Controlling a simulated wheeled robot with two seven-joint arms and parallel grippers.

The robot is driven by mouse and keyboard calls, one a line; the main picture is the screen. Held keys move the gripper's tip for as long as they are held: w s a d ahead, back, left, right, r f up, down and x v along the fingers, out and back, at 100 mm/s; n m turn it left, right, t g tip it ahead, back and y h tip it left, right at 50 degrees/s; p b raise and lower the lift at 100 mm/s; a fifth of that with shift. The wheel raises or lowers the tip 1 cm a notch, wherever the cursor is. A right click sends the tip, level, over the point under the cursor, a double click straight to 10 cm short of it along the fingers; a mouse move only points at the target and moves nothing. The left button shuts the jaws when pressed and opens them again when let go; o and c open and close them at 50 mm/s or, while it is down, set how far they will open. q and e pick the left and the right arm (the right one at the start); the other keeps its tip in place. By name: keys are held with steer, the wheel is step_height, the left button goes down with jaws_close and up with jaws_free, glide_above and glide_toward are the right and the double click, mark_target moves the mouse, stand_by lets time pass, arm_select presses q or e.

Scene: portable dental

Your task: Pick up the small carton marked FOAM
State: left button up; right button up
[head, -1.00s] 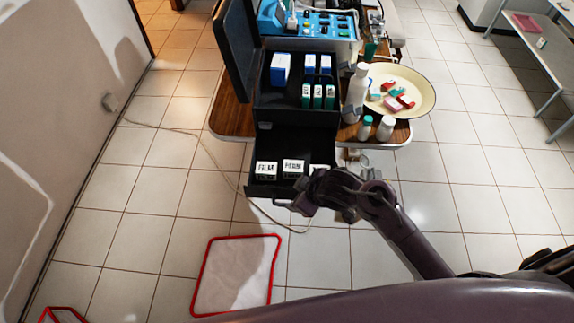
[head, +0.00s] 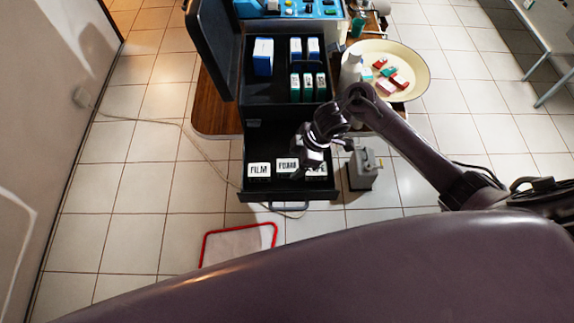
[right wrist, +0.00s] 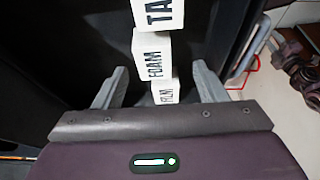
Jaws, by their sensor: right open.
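The small white carton marked FOAM (head: 288,166) stands in the open black drawer (head: 262,140), between the FILM carton (head: 259,170) and a third carton (head: 317,169). In the right wrist view the FOAM carton (right wrist: 152,57) is in the middle of the row, with the FILM carton (right wrist: 165,91) below it and a carton reading TA (right wrist: 158,14) above. My right gripper (head: 308,160) is over the drawer, just behind the cartons and partly covering the third one. Its fingers (right wrist: 157,84) are open, with no carton visibly gripped. My left gripper is out of view.
The drawer's front handle (head: 290,207) faces me. Above it, an open case (head: 270,88) holds several boxes, its lid raised at left. A cream basin (head: 415,70) with small items is right, and a grey device (head: 363,168) is beside the drawer. Floor in front is mostly clear.

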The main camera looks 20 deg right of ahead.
mark_target(288, 165)
steer(key=x, duration=0.2)
steer(key=w+x, duration=0.1)
steer(key=x, duration=0.1)
steer(key=shift+a, duration=0.15)
steer(key=shift+a+f, duration=0.1)
steer(key=shift+f, duration=0.35)
steer(key=c, duration=0.9)
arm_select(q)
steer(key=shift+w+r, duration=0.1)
arm_select(e)
steer(key=shift+c, duration=0.7)
